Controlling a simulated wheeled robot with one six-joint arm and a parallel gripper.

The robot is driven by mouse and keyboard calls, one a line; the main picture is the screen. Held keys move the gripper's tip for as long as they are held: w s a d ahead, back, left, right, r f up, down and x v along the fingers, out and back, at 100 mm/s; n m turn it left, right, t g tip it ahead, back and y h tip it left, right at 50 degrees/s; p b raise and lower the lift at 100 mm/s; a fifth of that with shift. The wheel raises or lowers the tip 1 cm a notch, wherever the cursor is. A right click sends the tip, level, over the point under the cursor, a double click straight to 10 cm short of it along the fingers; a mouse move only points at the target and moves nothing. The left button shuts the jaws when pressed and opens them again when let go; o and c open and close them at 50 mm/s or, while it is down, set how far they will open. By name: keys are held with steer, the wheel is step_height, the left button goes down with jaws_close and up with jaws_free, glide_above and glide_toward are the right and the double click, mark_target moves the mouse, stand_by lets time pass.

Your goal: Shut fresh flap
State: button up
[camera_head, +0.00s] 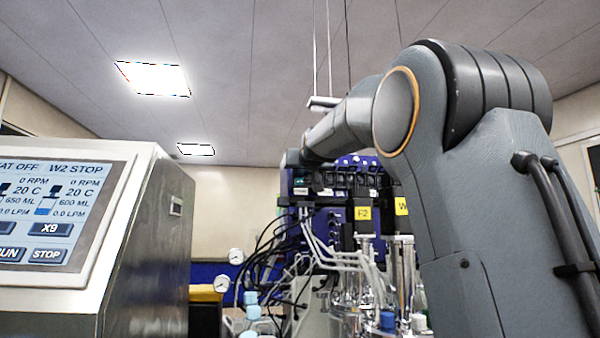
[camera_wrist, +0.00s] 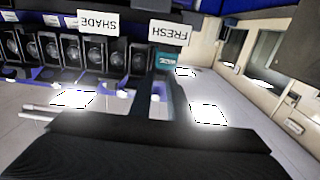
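The white FRESH label (camera_wrist: 170,32) shows upside down near the top middle of the wrist view, on a row of dark pump units. I cannot make out a separate flap by the FRESH label, nor whether one is open or shut. A broad black form, which looks like my gripper (camera_wrist: 150,130), fills the bottom of the wrist view, apart from the label in the picture. Its fingertips are not clear. In the head view my arm reaches toward the blue pump cabinet (camera_head: 345,215); its far end is too small to read.
A control console with a touch screen (camera_head: 52,210) stands close at the left. Glass and steel vessels (camera_head: 400,265) with tubes and cables crowd below the pump cabinet. Dark round pump heads (camera_wrist: 70,52) line the cabinet face. Open room shows right of the FRESH label.

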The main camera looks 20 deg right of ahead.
steer(key=shift+o, duration=1.3)
steer(key=shift+s, duration=0.1)
steer(key=s+a+b, duration=0.1)
steer(key=s+b, duration=0.2)
steer(key=s, duration=0.4)
steer(key=shift+s+a, duration=0.25)
steer(key=shift+a, duration=0.05)
steer(key=shift+d, duration=0.1)
